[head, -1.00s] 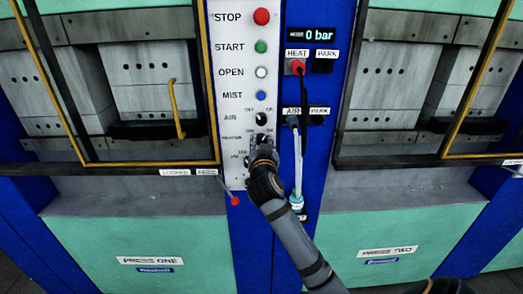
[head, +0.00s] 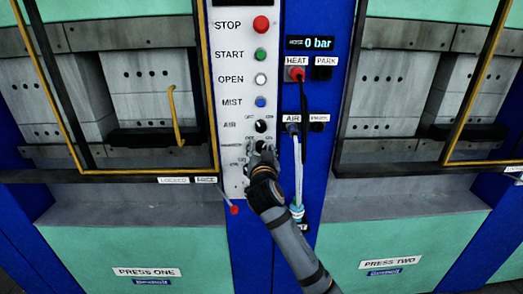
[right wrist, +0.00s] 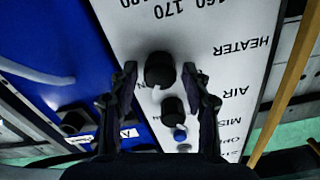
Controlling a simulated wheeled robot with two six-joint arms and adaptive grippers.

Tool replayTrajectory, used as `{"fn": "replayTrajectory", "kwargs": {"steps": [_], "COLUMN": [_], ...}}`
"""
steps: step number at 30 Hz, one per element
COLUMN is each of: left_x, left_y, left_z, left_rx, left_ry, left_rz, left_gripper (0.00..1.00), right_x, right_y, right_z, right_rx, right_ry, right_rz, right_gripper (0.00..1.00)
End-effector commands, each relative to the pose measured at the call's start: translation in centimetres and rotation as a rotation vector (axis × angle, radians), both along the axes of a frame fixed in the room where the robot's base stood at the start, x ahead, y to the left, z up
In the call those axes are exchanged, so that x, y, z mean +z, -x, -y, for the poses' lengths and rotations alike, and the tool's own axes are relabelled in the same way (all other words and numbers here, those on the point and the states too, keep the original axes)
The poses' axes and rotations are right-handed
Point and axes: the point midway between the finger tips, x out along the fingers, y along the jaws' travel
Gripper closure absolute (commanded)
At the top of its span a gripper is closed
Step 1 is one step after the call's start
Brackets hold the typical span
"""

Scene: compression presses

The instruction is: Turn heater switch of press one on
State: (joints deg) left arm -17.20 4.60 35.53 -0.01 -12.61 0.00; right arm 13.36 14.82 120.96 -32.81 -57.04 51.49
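Press one's heater knob (right wrist: 160,70) is a black rotary switch on the white control panel (head: 232,180), below the air knob (head: 261,126). In the right wrist view the panel appears upside down, with the HEATER label (right wrist: 241,47) beside the knob. My right gripper (head: 261,150) is at the heater knob and largely covers it in the head view. In the right wrist view its fingers (right wrist: 160,74) are open, one on each side of the knob, with a narrow gap visible on both sides. My left gripper is not in view.
Above the knobs are the red STOP (head: 261,24), green START (head: 261,54), white OPEN (head: 260,79) and blue MIST (head: 260,102) buttons. A pale hose (head: 298,170) hangs just right of the gripper. A red-tipped lever (head: 235,210) sits below the panel.

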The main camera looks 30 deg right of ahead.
Motion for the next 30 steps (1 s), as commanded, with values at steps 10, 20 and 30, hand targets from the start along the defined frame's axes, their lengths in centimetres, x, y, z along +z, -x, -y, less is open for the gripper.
{"fn": "replayTrajectory", "kwargs": {"steps": [10,20,30], "left_x": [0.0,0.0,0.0], "left_y": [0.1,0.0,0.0], "left_z": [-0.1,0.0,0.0], "left_rx": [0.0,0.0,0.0], "left_ry": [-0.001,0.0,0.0], "left_rz": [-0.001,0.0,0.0], "left_gripper": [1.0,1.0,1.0], "right_x": [0.0,-0.1,0.0], "right_y": [0.4,5.2,6.4], "right_z": [-0.3,-3.3,-3.9], "right_rx": [0.001,0.003,0.0], "right_ry": [-0.001,-0.005,0.001], "right_rz": [0.001,0.001,0.0], "right_gripper": [0.46,0.46,0.46]}}
